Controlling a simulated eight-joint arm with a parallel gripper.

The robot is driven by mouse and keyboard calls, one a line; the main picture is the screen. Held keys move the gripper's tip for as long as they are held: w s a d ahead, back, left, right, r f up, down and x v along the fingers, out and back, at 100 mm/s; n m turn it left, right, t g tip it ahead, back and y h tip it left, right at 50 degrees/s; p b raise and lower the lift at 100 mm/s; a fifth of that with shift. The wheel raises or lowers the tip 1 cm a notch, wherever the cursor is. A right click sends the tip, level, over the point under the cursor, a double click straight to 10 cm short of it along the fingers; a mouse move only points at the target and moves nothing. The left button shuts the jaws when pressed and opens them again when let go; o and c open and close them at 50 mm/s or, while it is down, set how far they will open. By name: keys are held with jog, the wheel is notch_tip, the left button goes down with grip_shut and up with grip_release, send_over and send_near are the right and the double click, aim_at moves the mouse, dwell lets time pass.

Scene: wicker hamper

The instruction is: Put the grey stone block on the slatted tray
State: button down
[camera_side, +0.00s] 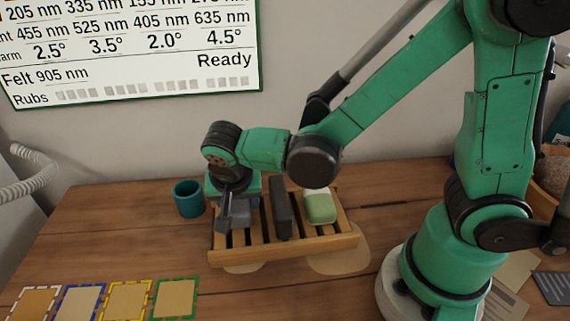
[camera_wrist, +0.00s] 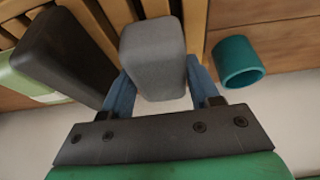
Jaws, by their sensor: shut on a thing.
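The grey stone block (camera_wrist: 153,58) is between the two blue fingers of my gripper (camera_wrist: 158,88) in the wrist view. My gripper is shut on it. In the side view my gripper (camera_side: 236,218) is low over the left end of the slatted tray (camera_side: 330,246), and the grey block (camera_side: 241,212) shows partly behind the fingers. Tray slats (camera_wrist: 194,18) show just beyond the block in the wrist view. I cannot tell whether the block touches the slats.
A dark block (camera_side: 280,208) and a pale green block (camera_side: 320,206) are on the tray, right of my gripper. A teal cup (camera_side: 188,198) stands close to the tray's left. Several coloured-border squares (camera_side: 128,300) lie at the front left. Bare table lies between.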

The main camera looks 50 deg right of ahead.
jog(key=shift+f, duration=0.65)
jog(key=shift+f, duration=0.1)
jog(key=shift+c, duration=1.1)
grip_release()
jog(key=v, duration=1.2)
jog(key=d+n+t+y, duration=0.1)
jog(key=d+n, duration=0.1)
jog(key=d, duration=0.1)
jog(key=d+f+n+t+y, duration=0.1)
jog(key=d+n, duration=0.2)
jog(key=s+d+n+t+y, duration=0.1)
jog(key=d+n, duration=0.2)
jog(key=d, duration=0.1)
jog(key=shift+s+f, duration=0.1)
jog(key=shift+f, duration=0.05)
jog(key=shift+d+n+t, duration=0.25)
jog(key=shift+n+t, duration=0.25)
